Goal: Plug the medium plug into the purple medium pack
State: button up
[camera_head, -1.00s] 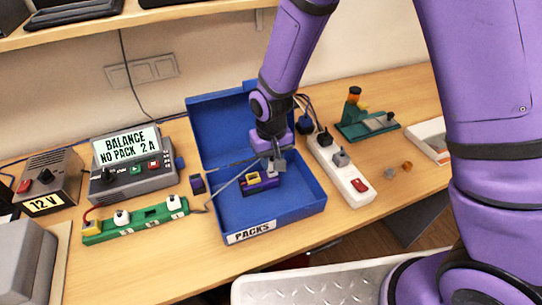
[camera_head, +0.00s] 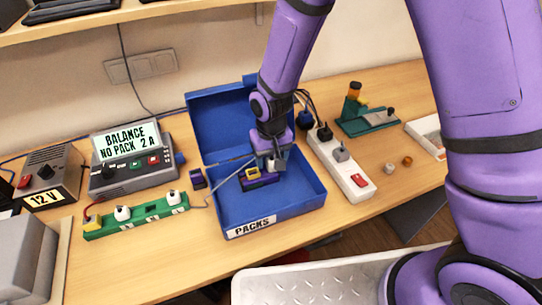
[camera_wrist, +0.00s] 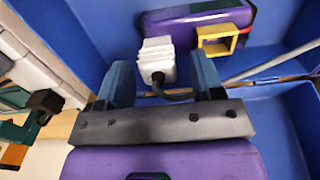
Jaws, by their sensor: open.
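The purple pack (camera_head: 262,181) lies inside the blue box, with a yellow square frame on it; it also shows in the wrist view (camera_wrist: 180,22). The white plug (camera_wrist: 158,62) has its far end against the near side of the pack, left of the yellow frame (camera_wrist: 222,40). How deep it sits cannot be told. A dark cable leaves its near end. My gripper (camera_wrist: 164,80) is open, with one finger on each side of the plug and gaps between. In the head view my gripper (camera_head: 273,163) is low over the pack.
The blue box (camera_head: 310,200) has walls around my gripper and a raised lid behind. A white power strip (camera_head: 352,184) stands close on the right, a green strip (camera_head: 150,212) on the left. A thin grey rod or cable crosses the box wall.

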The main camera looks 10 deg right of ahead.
aim_at(272, 156)
notch_tip(272, 156, up, 11)
dwell(0.6)
jog(key=shift+f, duration=0.1)
jog(key=s+d+r+m+t, duration=0.1)
jog(key=s+d+r, duration=0.2)
jog(key=d+r, duration=0.55)
jog(key=s+d+r+m+t, duration=0.1)
jog(key=s+d+r+t, duration=0.15)
jog(key=d+r, duration=0.55)
jog(key=s+d+r+t, duration=0.1)
jog(key=s+d+r, duration=0.3)
jog(key=s, duration=0.3)
jog(key=s+d+r+m, duration=0.1)
jog(key=s+d+r, duration=0.3)
jog(key=s, duration=0.3)
jog(key=shift+d+t, duration=0.15)
jog(key=shift+t, duration=0.2)
